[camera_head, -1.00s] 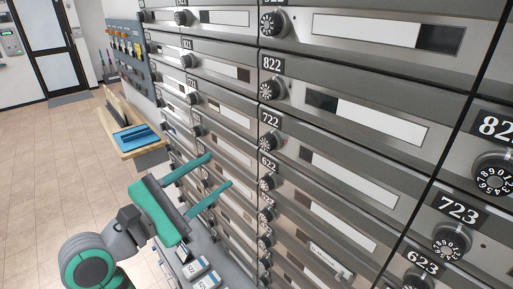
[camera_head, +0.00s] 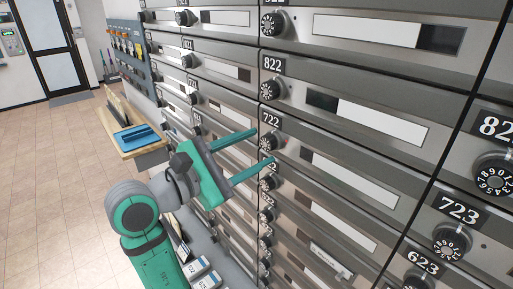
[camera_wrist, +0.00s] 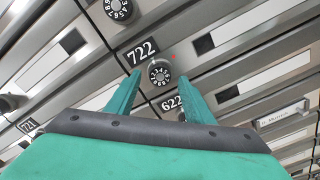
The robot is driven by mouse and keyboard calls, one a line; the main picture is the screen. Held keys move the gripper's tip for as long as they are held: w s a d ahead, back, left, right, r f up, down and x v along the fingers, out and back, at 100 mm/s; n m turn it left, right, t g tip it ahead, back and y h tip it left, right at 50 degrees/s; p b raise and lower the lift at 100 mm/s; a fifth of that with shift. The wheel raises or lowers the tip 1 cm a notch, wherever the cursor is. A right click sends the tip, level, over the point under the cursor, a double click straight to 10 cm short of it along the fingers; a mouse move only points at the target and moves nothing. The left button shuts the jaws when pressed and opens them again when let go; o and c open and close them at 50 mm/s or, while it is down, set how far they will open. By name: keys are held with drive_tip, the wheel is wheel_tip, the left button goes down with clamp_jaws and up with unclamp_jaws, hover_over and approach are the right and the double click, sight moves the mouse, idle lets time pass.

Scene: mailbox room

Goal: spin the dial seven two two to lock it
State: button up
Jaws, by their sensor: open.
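The dial of box 722 (camera_head: 268,142) is a round black knob with white numbers, just below its 722 label (camera_head: 270,120). A small red mark shows beside it. The dial also shows in the wrist view (camera_wrist: 159,73), beyond my fingertips and between them in the picture. My gripper (camera_head: 262,147) is green and open. Its two fingers point at the dial, one on each side of it in the picture. I cannot tell whether either fingertip touches the dial. The mailbox door of 722 (camera_head: 350,177) looks closed flat.
Other dials lie close by: 822 (camera_head: 268,89) above and 622 (camera_wrist: 183,117) below. The 723 dial (camera_head: 450,243) is to the right. A wooden ledge (camera_head: 138,145) with a blue item stands at the left. The floor (camera_head: 45,160) at the left is clear.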

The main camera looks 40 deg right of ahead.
drive_tip(key=shift+d, duration=0.8)
drive_tip(key=c, duration=1)
drive_tip(key=shift+a, duration=0.1)
drive_tip(key=shift+c, duration=0.2)
drive_tip(key=shift+m, duration=0.4)
